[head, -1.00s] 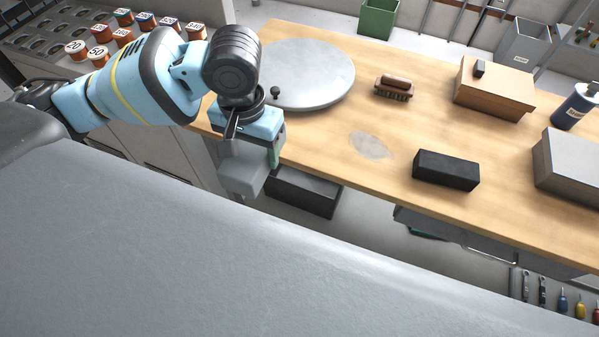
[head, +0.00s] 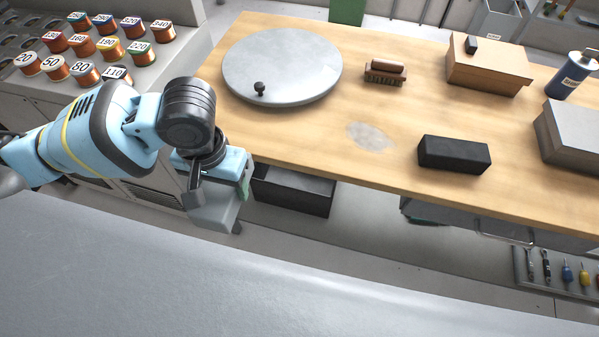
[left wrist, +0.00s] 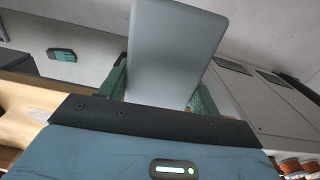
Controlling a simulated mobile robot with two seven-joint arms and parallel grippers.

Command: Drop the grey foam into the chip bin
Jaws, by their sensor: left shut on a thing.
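My left gripper (head: 222,188) is shut on the grey foam (head: 212,212), a smooth pale grey block. The foam hangs below the jaws in front of the bench's left end, clear of the bench top. In the left wrist view the foam (left wrist: 172,45) sits between the green finger pads and extends away from the gripper (left wrist: 160,92). A dark open-topped box (head: 292,192) stands low beside the bench, just right of the foam in the head view. I cannot read a label on it, so I cannot tell whether it is the chip bin. My right gripper is not in view.
The wooden bench (head: 310,135) carries a round grey plate (head: 280,65), a brush (head: 386,72), a black block (head: 454,154), a cardboard box (head: 488,68) and a blue bottle (head: 572,76). Copper wire spools (head: 110,50) stand at upper left. A labelled grey bin (head: 497,22) is behind the bench.

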